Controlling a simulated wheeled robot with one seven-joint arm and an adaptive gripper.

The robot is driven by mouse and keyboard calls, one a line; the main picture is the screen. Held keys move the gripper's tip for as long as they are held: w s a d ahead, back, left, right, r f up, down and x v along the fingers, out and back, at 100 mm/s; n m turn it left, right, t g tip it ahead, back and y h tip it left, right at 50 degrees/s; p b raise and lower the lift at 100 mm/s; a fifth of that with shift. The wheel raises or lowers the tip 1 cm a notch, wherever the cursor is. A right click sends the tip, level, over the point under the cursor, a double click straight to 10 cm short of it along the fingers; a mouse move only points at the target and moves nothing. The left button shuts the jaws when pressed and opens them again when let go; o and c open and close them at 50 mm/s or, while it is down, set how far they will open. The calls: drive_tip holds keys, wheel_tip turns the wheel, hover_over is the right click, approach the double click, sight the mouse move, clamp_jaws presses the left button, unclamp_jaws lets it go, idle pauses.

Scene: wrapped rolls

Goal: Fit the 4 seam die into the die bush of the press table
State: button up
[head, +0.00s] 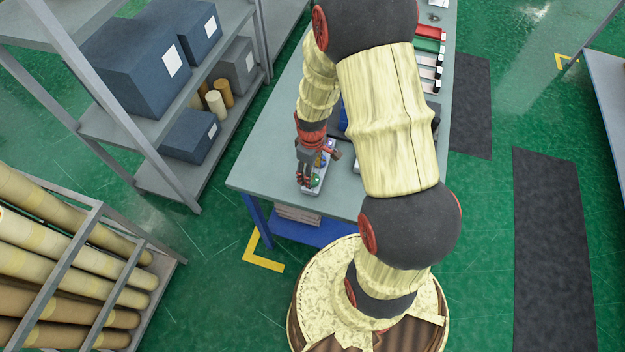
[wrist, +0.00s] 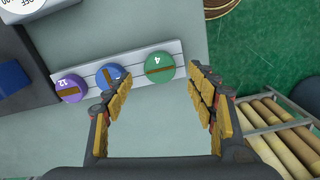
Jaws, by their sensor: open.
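The 4 seam die is a green disc (wrist: 160,67) marked 4 with a dark bar across it, at the right end of a pale rack (wrist: 190,57) in the wrist view. A blue die (wrist: 112,76) and a purple die marked 12 (wrist: 71,88) sit in the same rack. My gripper (wrist: 156,74) is open and empty, its fingertips to either side of the green die in the picture; contact cannot be told. In the head view my gripper (head: 308,172) is low over the rack at the workbench's near end. I cannot make out the die bush.
The grey-green workbench (head: 265,160) has bare surface left of the rack. A dark block with a blue part (wrist: 12,77) and a white labelled piece (wrist: 25,8) lie nearby. Shelves with blue boxes (head: 140,60) and a rack of wrapped rolls (head: 75,255) stand left.

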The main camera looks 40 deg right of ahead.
sight(313, 181)
wheel_tip(313, 181, down, 3)
drive_tip(key=shift+f, duration=0.2)
drive_tip(key=shift+c, duration=1.2)
drive_tip(key=c, duration=1.2)
